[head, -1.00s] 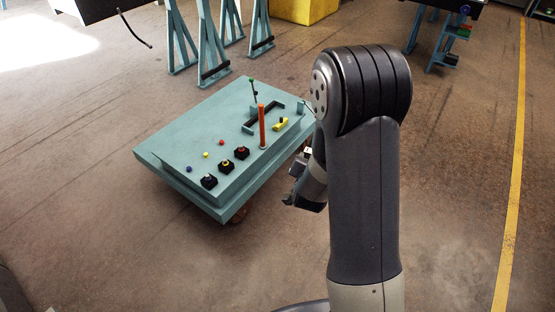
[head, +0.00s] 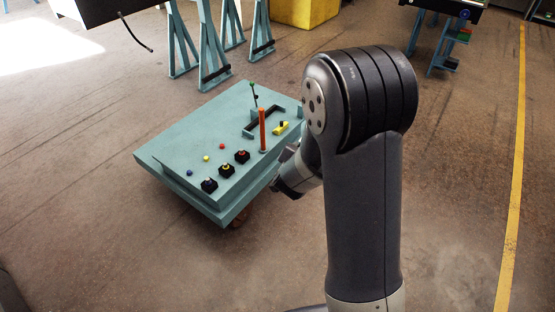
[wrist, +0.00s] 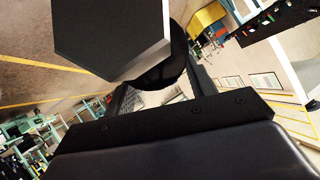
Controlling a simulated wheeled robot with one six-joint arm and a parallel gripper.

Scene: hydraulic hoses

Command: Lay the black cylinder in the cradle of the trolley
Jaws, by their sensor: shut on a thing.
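The teal trolley (head: 185,140) stands left of my arm in the head view. A black-edged frame (head: 264,120), which looks like the cradle, sits on the far right part of its top and is empty. My gripper (head: 287,183) is just off the trolley's right edge, partly hidden by my arm. In the wrist view my gripper (wrist: 160,90) is shut on a black piece with a flat six-sided end (wrist: 105,35) and a rounded part behind it. It appears to be the black cylinder; in the head view I cannot make it out clearly.
An upright orange rod (head: 262,130), a thin green-tipped lever (head: 253,94) and a yellow block (head: 280,128) stand by the frame. Black blocks (head: 226,170) and small coloured balls are at the near end.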

